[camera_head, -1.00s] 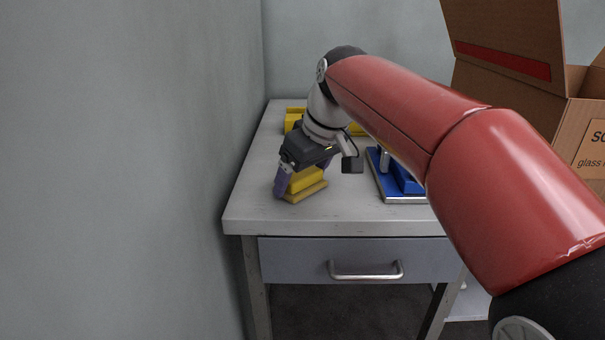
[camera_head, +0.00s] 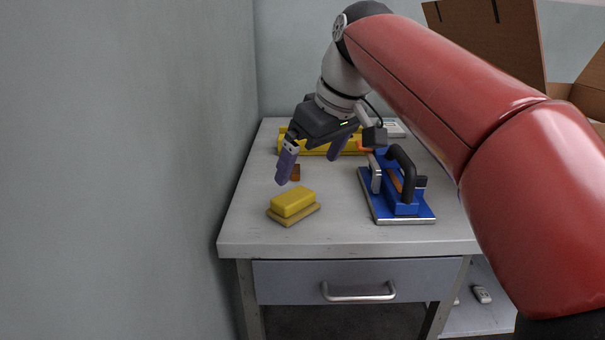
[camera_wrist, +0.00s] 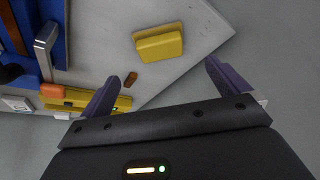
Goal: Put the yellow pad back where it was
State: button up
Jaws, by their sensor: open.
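The yellow pad (camera_head: 293,203), a yellow block on a tan base, lies flat on the grey table near its front left. It also shows in the wrist view (camera_wrist: 159,45), apart from my fingers. My gripper (camera_head: 313,164) is open and empty, above and behind the pad. In the wrist view its two purple fingers (camera_wrist: 160,88) are spread wide with nothing between them. The pad is fully in sight in the head view.
A blue tool with a black handle (camera_head: 404,190) stands to the pad's right. A yellow long object (camera_head: 350,147) lies behind, with a small brown piece (camera_head: 296,172) nearer. A cardboard box (camera_head: 490,45) is at the back right. A wall rises on the left.

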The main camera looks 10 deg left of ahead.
jog(key=shift+v, duration=1.1)
jog(key=s+d+f+m+t+h, duration=0.1)
jog(key=s+d+f+m, duration=0.25)
jog(key=d, duration=0.45)
jog(key=s+d+f+m+t+h, duration=0.1)
jog(key=s+d+f+m, duration=0.25)
jog(key=d, duration=0.35)
jog(key=s+d+f+m+h, duration=0.1)
jog(key=s+d+f+m, duration=0.1)
jog(key=s+d+f, duration=0.3)
jog(key=s+d+f+m+t+h, duration=0.1)
jog(key=s+d+f, duration=0.4)
jog(key=f, duration=0.5)
jog(key=shift+s+f+m, duration=0.3)
jog(key=shift+s+m, duration=0.15)
jog(key=shift+m, duration=0.45)
